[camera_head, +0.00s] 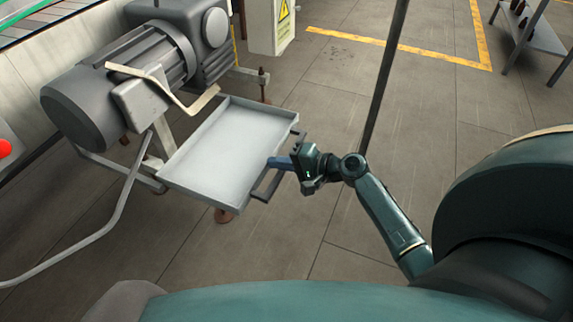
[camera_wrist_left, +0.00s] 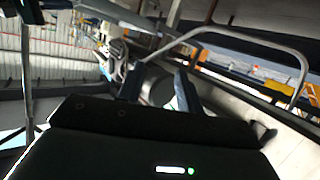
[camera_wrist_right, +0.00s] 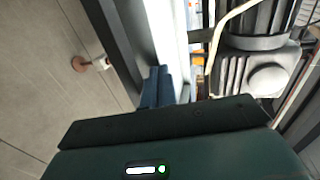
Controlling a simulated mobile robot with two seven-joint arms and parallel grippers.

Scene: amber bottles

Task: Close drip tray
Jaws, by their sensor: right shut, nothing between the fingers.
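The drip tray (camera_head: 222,148) is a shallow grey metal tray, pulled out from under the motor and empty. Its dark bar handle (camera_head: 266,190) is on the front side facing me, partly hidden by my right gripper. My right gripper (camera_head: 272,162) is shut and empty, its blue fingertips at the tray's front wall by the handle; I cannot tell whether they touch. In the right wrist view the shut fingers (camera_wrist_right: 157,88) point at the tray's edge. My left gripper (camera_wrist_left: 158,88) shows only in the left wrist view, open and empty, away from the tray.
A grey motor (camera_head: 120,85) on a tube frame stands behind the tray. A thin dark post (camera_head: 384,75) rises right of my right gripper. A shelf with bottles (camera_head: 530,28) is at the far right.

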